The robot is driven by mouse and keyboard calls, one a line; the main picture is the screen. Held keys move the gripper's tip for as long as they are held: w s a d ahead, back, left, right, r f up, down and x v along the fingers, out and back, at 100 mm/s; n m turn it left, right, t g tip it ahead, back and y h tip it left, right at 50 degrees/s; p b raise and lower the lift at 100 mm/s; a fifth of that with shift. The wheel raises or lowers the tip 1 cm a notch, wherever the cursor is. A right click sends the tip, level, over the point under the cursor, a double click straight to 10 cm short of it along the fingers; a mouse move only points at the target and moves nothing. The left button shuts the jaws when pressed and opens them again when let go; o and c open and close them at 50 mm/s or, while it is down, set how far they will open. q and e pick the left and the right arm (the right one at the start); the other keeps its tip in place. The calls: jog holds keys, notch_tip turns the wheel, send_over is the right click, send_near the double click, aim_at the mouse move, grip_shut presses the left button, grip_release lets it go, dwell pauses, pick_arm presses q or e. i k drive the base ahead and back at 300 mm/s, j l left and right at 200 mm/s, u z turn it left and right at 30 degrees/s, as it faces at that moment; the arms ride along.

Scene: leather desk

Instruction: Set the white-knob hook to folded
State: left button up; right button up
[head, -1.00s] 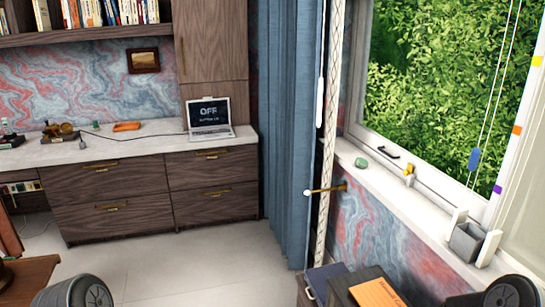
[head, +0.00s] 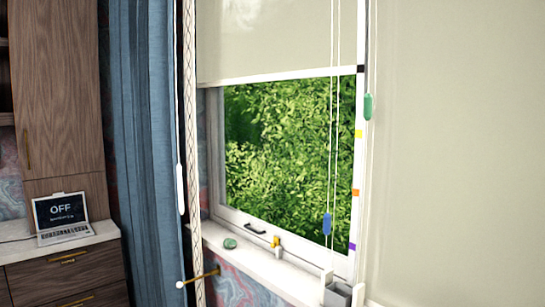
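The white-knob hook (head: 180,285) is low in the head view, left of the window. Its thin brass arm sticks out from the wall below the sill toward the left and ends in a round white knob. The brass arm crosses a pale patterned vertical strip (head: 190,150), and the knob shows near the edge of the blue curtain (head: 148,160). I cannot tell whether the hook touches either. Neither of my grippers is in view.
The white sill (head: 262,264) holds a green stone (head: 230,243), a small yellow-topped item (head: 277,246) and a grey box (head: 338,295). Blind cords with a blue pull (head: 327,223) and a green pull (head: 368,106) hang nearby. A laptop (head: 62,218) stands on the left counter.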

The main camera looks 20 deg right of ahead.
aim_at(179, 284)
jog(key=z, duration=1.3)
jog(key=i+j+u, duration=0.1)
jog(key=j+u, duration=0.35)
jog(key=i+j+u, duration=0.1)
jog(key=u, duration=0.35)
jog(key=i+j+z, duration=0.15)
jog(key=z, duration=0.35)
jog(key=i+j+z, duration=0.1)
jog(key=z, duration=0.35)
jog(key=i+j+z, duration=0.1)
jog(key=j+z, duration=0.25)
jog(key=z, duration=0.15)
jog(key=i+j+z, duration=0.2)
jog(key=j, duration=0.65)
jog(key=i+j+z, duration=0.2)
jog(key=j, duration=0.7)
jog(key=j+z, duration=0.15)
jog(key=j, duration=0.7)
jog(key=k, duration=0.05)
